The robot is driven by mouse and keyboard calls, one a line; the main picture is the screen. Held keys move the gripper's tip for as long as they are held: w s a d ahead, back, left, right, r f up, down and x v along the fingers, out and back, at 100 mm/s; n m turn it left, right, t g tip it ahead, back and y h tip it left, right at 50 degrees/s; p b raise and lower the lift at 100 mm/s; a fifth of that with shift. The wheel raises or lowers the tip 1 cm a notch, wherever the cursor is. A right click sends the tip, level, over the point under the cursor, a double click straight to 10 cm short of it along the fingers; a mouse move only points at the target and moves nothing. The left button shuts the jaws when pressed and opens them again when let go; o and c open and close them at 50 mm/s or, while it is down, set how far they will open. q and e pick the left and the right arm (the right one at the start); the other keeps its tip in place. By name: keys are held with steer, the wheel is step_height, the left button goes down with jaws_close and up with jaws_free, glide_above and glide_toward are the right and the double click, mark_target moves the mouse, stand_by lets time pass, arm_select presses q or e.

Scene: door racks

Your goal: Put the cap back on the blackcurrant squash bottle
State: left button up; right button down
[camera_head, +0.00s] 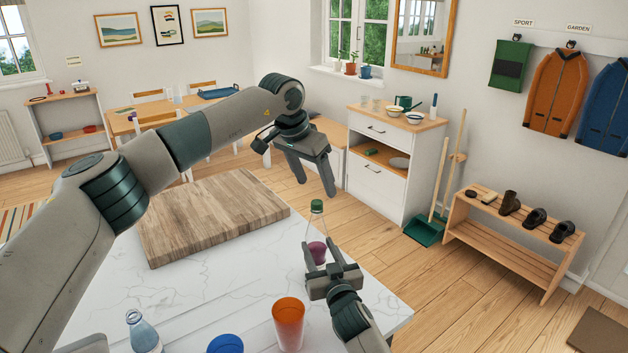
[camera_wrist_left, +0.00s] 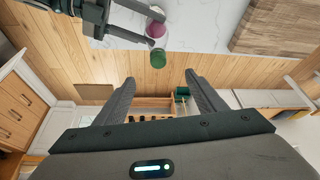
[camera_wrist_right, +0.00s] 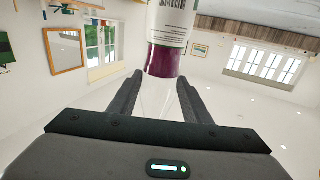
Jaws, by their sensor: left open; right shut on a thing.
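The blackcurrant squash bottle (camera_head: 317,226) is clear with purple liquid low in it and stands about upright. My right gripper (camera_head: 321,260) is shut on its lower part, near the counter's right edge. A green cap (camera_head: 317,206) sits at the top of the bottle; whether it is seated tight I cannot tell. In the left wrist view the green cap (camera_wrist_left: 158,60) faces me, beyond my fingers. My left gripper (camera_head: 316,187) is open and empty, just above the cap and apart from it. The right wrist view shows the bottle's label and purple liquid (camera_wrist_right: 163,58) between the fingers.
A wooden board (camera_head: 212,215) lies on the marble counter (camera_head: 215,290). An orange cup (camera_head: 288,318), a clear bottle (camera_head: 142,333) and a blue round thing (camera_head: 226,344) stand at the counter's front. The drawer unit (camera_head: 392,160) and shoe bench (camera_head: 512,235) are beyond.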

arm_select(q)
steer(key=v, duration=1.2)
arm_select(e)
steer(key=c, duration=0.9)
jaws_free()
arm_select(q)
steer(key=shift+f, duration=0.1)
arm_select(e)
steer(key=shift+s, duration=0.15)
arm_select(q)
steer(key=shift+f+b, duration=2.2)
steer(key=shift+b, duration=0.1)
arm_select(e)
steer(key=shift+v, duration=8.55)
